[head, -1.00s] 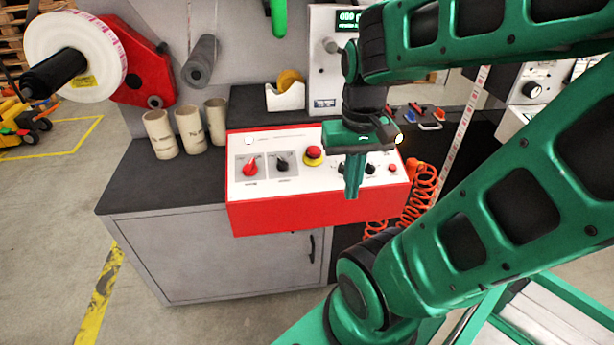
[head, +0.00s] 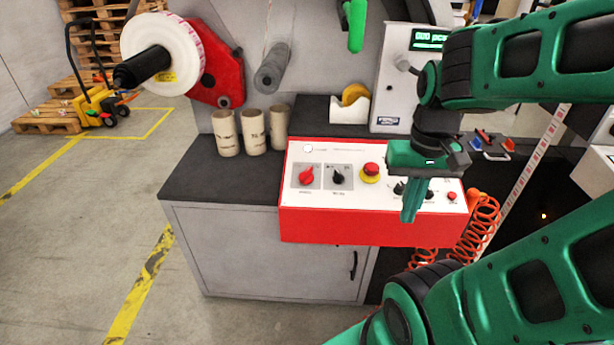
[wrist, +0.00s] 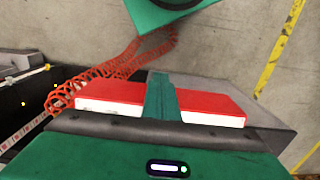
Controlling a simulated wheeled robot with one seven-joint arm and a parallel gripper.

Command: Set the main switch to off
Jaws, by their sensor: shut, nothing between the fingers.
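The control box (head: 368,225) is red with a white sloped top and sits at the front of the dark bench. A red rotary switch (head: 307,175) is at the left of its panel, on a grey plate; its label is too small to read. A black rotary knob (head: 338,176) is beside it. My gripper (head: 409,214) points down in front of the right part of the panel, right of the red switch and apart from it. Its fingers are closed and empty, and hide some of the right-hand controls. In the wrist view the fingers (wrist: 159,95) cross the red box (wrist: 215,103).
A red emergency button on a yellow base (head: 370,172) stands mid-panel. Cardboard cores (head: 254,131) stand behind left. A coiled orange hose (head: 478,225) hangs at the box's right. A counter with display (head: 405,80) stands behind. Floor at the left is open.

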